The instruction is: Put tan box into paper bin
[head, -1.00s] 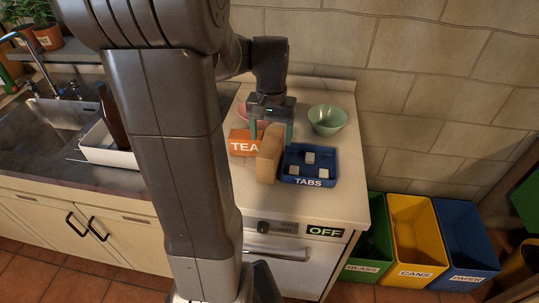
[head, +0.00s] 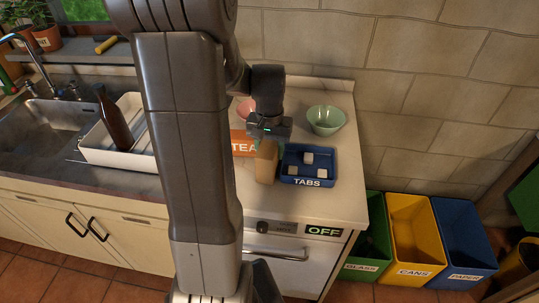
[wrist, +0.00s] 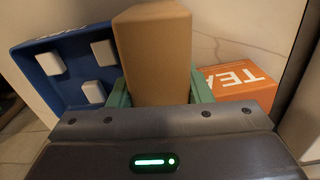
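The tan box (head: 266,164) stands on the white counter between the tea box and the blue tabs tray. My gripper (head: 267,145) is above and behind it, with its green fingers on either side of the box. In the wrist view the tan box (wrist: 153,58) fills the space between the two fingers, which look closed against its sides. Whether its underside touches the counter is hard to tell. The blue paper bin (head: 466,236), labelled PAPER, stands on the floor at the far right, apart from my gripper.
The orange tea box (head: 242,145) and blue tabs tray (head: 309,180) sit close beside the tan box. A green bowl (head: 325,120) is behind. The yellow cans bin (head: 414,236) and green glass bin (head: 364,262) stand left of the paper bin.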

